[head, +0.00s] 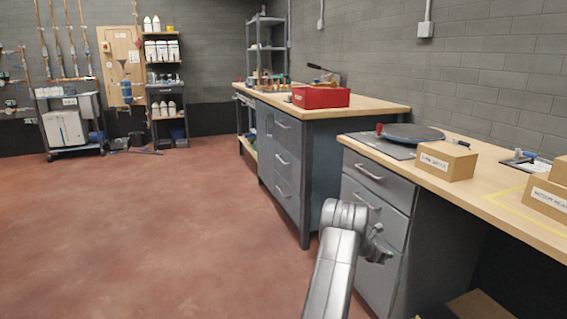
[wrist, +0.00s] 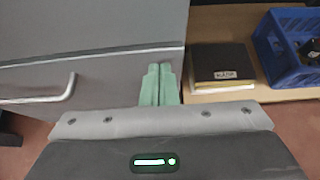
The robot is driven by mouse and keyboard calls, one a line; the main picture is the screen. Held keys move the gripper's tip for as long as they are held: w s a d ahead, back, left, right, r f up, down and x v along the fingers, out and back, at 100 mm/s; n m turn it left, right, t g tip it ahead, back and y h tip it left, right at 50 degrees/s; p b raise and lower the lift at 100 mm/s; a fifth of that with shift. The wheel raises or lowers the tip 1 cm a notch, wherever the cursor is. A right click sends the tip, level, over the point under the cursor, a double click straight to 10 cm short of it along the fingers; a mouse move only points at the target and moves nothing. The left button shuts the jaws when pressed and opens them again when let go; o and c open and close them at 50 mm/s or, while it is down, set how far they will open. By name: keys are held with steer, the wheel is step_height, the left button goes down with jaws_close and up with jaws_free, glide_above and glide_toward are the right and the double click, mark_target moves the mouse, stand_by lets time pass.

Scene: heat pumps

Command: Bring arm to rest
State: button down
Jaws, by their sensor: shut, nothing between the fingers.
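My arm (head: 335,265) rises from the bottom of the head view and bends to the right in front of the grey drawer cabinet (head: 355,190). In the wrist view my gripper (wrist: 159,78) shows as two pale green fingers side by side. They are shut with nothing between them. They point towards the edge of a grey cabinet front (wrist: 100,70) with a bar handle. I cannot tell whether the fingertips touch anything. In the head view the fingers cannot be made out clearly.
The wooden worktop (head: 480,205) on the right carries cardboard boxes (head: 446,160) and a dark round plate (head: 413,132). A red box (head: 321,97) stands on the further bench. In the wrist view a dark labelled box (wrist: 222,66) and blue crate (wrist: 285,55) sit on a shelf. The floor (head: 150,230) at left is clear.

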steer(key=shift+w+d, duration=0.2)
steer(key=shift+d, duration=0.4)
steer(key=shift+a+r, duration=0.1)
